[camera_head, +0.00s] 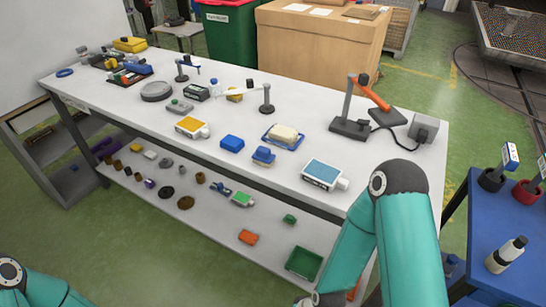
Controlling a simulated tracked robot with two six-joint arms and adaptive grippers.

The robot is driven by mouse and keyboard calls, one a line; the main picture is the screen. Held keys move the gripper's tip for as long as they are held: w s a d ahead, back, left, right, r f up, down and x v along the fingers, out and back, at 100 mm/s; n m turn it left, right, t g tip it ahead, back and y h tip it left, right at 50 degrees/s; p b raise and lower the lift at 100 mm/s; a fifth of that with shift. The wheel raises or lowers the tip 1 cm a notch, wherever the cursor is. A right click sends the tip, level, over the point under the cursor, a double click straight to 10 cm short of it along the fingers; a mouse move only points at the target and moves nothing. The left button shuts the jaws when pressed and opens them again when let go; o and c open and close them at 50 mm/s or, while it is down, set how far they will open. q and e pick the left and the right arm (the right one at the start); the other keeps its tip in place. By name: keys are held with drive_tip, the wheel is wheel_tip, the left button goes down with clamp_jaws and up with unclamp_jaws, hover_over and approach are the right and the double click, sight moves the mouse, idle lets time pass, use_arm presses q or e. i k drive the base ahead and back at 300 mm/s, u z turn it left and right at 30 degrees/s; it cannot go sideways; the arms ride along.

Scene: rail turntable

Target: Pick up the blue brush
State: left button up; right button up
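A small blue block-like object with a raised top and a paler underside (263,155), which looks like the blue brush, lies on the white workbench (130,99). It sits near the bench's front edge, right of a plain blue block (232,143) and just in front of a blue tray (270,139) holding a cream block (284,133). My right arm reaches in from the bottom right, in front of the bench, and its gripper is not visible. Only a piece of my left arm shows at the bottom left; its gripper is out of view.
A blue-labelled white bottle (325,173) lies right of the brush, and a yellow-labelled one (192,127) lies left. Orange and grey desk-lamp-like stands (370,95) stand at the bench's right end. A lower shelf (130,183) holds small parts. A blue table (480,220) stands at right.

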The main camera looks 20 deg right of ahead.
sight(262, 156)
drive_tip(key=u, duration=0.5)
drive_tip(key=i, duration=0.2)
drive_tip(key=z, duration=2.25)
drive_tip(key=k, duration=1.1)
drive_tip(key=u, duration=1.45)
drive_tip(key=i, duration=1.65)
drive_tip(key=z, duration=0.7)
